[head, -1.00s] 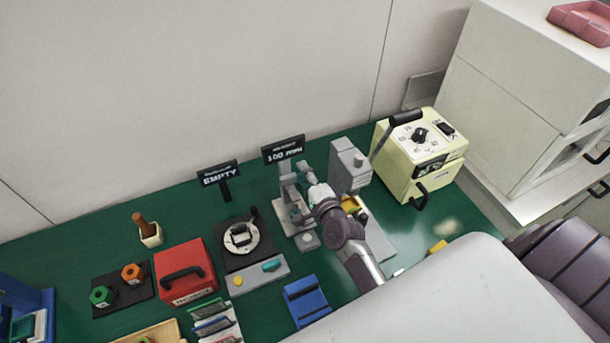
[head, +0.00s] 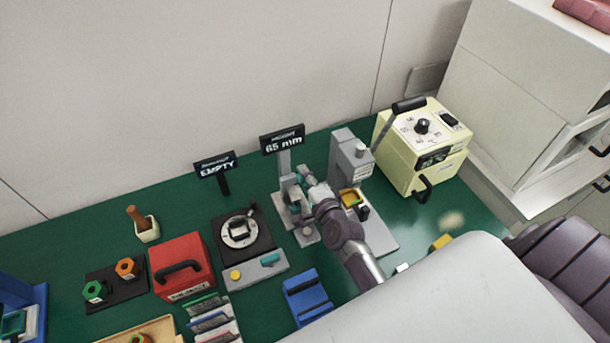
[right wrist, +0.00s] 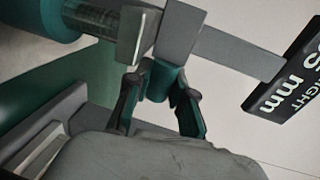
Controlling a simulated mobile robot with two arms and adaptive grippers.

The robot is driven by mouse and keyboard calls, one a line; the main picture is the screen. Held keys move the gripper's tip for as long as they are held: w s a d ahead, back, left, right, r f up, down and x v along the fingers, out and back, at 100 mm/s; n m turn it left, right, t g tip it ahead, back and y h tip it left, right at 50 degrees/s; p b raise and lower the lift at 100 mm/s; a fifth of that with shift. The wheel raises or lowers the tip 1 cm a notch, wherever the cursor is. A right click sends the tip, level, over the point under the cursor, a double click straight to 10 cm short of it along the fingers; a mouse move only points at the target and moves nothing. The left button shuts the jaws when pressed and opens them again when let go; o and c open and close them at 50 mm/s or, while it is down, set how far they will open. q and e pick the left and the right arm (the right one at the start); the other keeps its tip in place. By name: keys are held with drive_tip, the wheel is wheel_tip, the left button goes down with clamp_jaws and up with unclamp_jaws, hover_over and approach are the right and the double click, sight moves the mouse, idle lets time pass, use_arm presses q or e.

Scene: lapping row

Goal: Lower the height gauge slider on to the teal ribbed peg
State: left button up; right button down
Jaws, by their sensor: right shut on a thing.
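The height gauge (head: 285,164) is a grey column on a light base, and its sign (head: 283,140) reads 65 mm. My right gripper (head: 308,181) is at the gauge. In the right wrist view the gripper (right wrist: 160,95) is shut on a teal grip below the grey slider (right wrist: 180,32). A teal cylinder with a ribbed part (right wrist: 95,22) shows at the upper left there, beside the slider; it looks like the teal ribbed peg. Whether slider and peg touch, I cannot tell. In the head view my gripper largely hides the peg. My left gripper is not in view.
A grey stand (head: 350,160) is close right of my right gripper, with a cream box (head: 425,150) beyond it. Left are a black fixture with a round dial (head: 240,232), an EMPTY sign (head: 215,164) and a red box (head: 180,265). A blue block (head: 306,297) lies in front.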

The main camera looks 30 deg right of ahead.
drive_tip(key=c, duration=1)
unclamp_jaws()
drive_tip(key=shift+o, duration=0.2)
drive_tip(key=shift+s, duration=0.15)
drive_tip(key=s+r, duration=0.2)
drive_tip(key=s, duration=0.9)
drive_tip(key=shift+s+a, duration=0.3)
drive_tip(key=shift+a, duration=0.05)
drive_tip(key=shift+f, duration=0.1)
